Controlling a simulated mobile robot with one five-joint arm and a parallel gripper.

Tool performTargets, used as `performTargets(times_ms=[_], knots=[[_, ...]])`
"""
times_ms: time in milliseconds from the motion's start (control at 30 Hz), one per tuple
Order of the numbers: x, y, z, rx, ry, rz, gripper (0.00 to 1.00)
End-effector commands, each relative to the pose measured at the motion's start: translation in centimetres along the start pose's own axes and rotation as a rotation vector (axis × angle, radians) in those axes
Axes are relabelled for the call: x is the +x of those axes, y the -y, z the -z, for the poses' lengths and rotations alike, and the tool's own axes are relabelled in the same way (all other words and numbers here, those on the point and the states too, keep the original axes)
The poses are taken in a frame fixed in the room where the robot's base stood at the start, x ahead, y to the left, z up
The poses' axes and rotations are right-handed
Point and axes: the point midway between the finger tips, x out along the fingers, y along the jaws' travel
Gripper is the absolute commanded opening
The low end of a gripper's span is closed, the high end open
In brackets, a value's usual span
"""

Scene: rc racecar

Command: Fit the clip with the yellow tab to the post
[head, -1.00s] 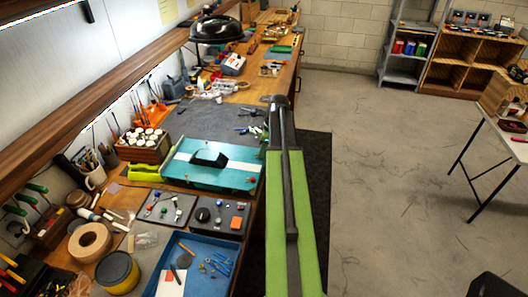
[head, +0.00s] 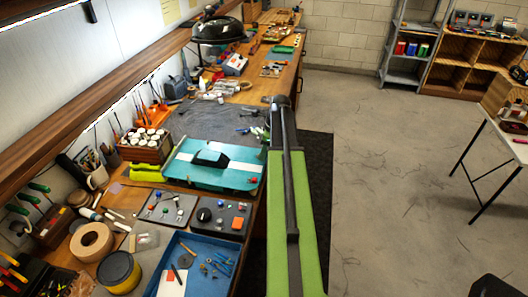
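A teal car body (head: 236,179) with a white stripe and a black cabin lies on the workbench, left of my arm. Small coloured parts show near its corners; I cannot tell which is the post. In front of it, a grey tray (head: 160,217) holds several small clips with coloured tabs. They are too small to make out the yellow tab surely. My green and dark arm reaches forward along the bench's right edge. Its gripper does not show, so I cannot see its fingers or anything in them.
A blue tray (head: 206,244) with tools is nearer. Tape rolls (head: 91,241), a mug (head: 97,177) and a box of white-topped jars (head: 146,148) crowd the left.

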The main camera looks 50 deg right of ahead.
Motion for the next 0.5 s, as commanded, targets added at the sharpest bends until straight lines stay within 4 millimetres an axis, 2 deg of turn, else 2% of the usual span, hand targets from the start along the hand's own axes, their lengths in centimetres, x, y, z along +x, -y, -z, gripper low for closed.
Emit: performTargets(times_ms=[167, 500], knots=[[-2.7, 0.0, -0.2, 0.001, 0.0, 0.0, 0.38], [-10.7, 0.0, -0.3, 0.001, 0.0, 0.0, 0.38]])
